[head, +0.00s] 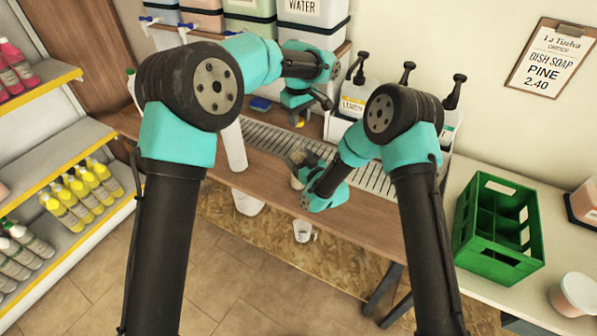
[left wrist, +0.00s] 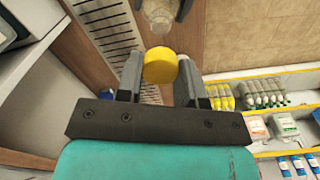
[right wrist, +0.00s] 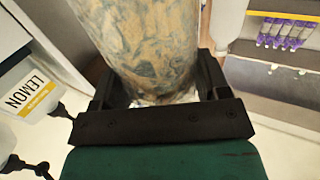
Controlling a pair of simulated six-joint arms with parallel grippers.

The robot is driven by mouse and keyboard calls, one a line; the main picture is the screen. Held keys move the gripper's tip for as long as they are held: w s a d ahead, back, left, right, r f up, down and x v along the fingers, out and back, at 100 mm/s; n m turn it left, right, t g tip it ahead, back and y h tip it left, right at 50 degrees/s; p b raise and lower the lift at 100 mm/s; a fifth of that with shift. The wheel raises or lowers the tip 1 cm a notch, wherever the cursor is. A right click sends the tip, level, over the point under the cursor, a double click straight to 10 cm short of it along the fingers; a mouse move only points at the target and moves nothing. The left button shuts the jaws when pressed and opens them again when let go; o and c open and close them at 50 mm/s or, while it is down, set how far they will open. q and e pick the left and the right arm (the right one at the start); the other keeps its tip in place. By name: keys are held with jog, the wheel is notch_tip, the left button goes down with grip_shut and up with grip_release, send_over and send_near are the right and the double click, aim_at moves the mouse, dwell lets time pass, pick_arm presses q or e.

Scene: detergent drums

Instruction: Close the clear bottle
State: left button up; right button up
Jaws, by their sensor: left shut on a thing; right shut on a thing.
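My left gripper (head: 300,119) is shut on a yellow cap (left wrist: 160,66), held between its fingertips in the left wrist view (left wrist: 160,80). My right gripper (head: 302,160) is shut around the clear bottle (right wrist: 150,45), which fills the upper middle of the right wrist view. The bottle is see-through, and the wood pattern behind shows through it. Its upper part (left wrist: 160,12) shows at the top edge of the left wrist view, between the right gripper's fingers. The cap is apart from the bottle there. In the head view the bottle is mostly hidden by my right gripper.
A slotted drain strip (head: 255,135) runs along the wooden bench. Pump bottles (head: 352,100) stand behind my right arm. A white bottle (head: 232,147) stands left of the grippers. A green crate (head: 498,225) is at the right. Shelves with yellow bottles (head: 82,192) are at the left.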

pick_arm(q)
jog(key=shift+f, duration=2.5)
jog(key=shift+f, duration=0.1)
jog(key=shift+f, duration=0.8)
jog(key=shift+f, duration=0.55)
